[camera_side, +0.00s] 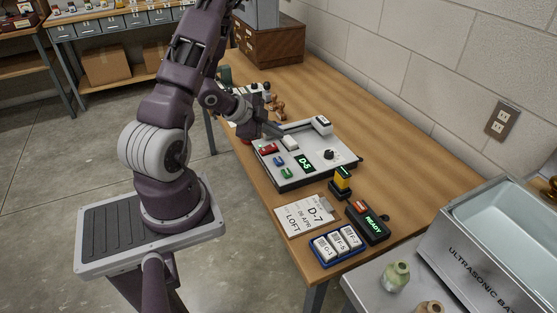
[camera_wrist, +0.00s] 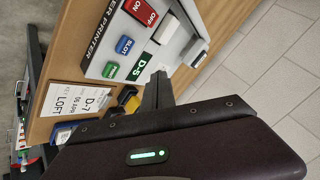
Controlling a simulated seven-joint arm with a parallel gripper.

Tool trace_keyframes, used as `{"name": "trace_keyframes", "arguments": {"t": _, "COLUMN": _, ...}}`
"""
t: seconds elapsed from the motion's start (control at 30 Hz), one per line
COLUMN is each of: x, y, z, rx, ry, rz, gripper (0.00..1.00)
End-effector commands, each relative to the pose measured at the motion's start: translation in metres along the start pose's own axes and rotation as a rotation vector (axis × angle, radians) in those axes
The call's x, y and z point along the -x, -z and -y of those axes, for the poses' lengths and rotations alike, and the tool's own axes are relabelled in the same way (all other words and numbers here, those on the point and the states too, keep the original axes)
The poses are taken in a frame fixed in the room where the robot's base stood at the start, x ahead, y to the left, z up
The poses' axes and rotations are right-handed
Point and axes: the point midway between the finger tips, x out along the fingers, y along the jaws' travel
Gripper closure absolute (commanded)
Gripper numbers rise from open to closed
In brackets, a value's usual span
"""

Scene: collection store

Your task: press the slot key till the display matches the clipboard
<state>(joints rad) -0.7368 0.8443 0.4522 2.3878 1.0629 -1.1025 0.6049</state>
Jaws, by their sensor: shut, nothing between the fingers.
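The label printer (camera_side: 325,172) is a grey panel on the wooden bench. Its display (camera_side: 304,163) reads D-5 in green; it also shows in the wrist view (camera_wrist: 138,68). The blue slot key (camera_wrist: 125,45) is beside the display, between the red ON/OFF switch (camera_wrist: 145,12) and the green print key (camera_wrist: 109,69). In the side view the slot key (camera_side: 278,161) is uncovered. The clipboard (camera_side: 306,213) lies flat and reads D-7, with LOFT below. My gripper (camera_side: 277,131) is shut and empty, above the panel's far left part, apart from the slot key.
A blue tray (camera_side: 338,261) of printed labels and a small device (camera_side: 371,223) reading READY stand near the clipboard. A yellow-and-black block (camera_side: 342,181) stands beside the printer. Stamps (camera_side: 278,108) stand behind it. An ultrasonic bath (camera_side: 480,262) is at the right. The bench's far right stretch is clear.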

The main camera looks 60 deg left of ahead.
Motion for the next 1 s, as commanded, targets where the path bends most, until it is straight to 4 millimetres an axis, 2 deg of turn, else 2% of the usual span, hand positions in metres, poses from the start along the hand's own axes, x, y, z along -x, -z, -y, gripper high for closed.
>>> {"name": "trace_keyframes", "arguments": {"t": 0.2, "x": -0.023, "y": -0.018, "z": -0.018, "rx": 0.002, "ry": -0.004, "rz": 0.002, "gripper": 1.0}}
{"name": "trace_keyframes", "arguments": {"t": 0.43, "x": -0.041, "y": -0.03, "z": -0.03, "rx": 0.0, "ry": -0.001, "rz": 0.002, "gripper": 1.0}}
{"name": "trace_keyframes", "arguments": {"t": 1.0, "x": -0.046, "y": -0.034, "z": -0.034, "rx": -0.001, "ry": 0.001, "rz": 0.001, "gripper": 1.0}}
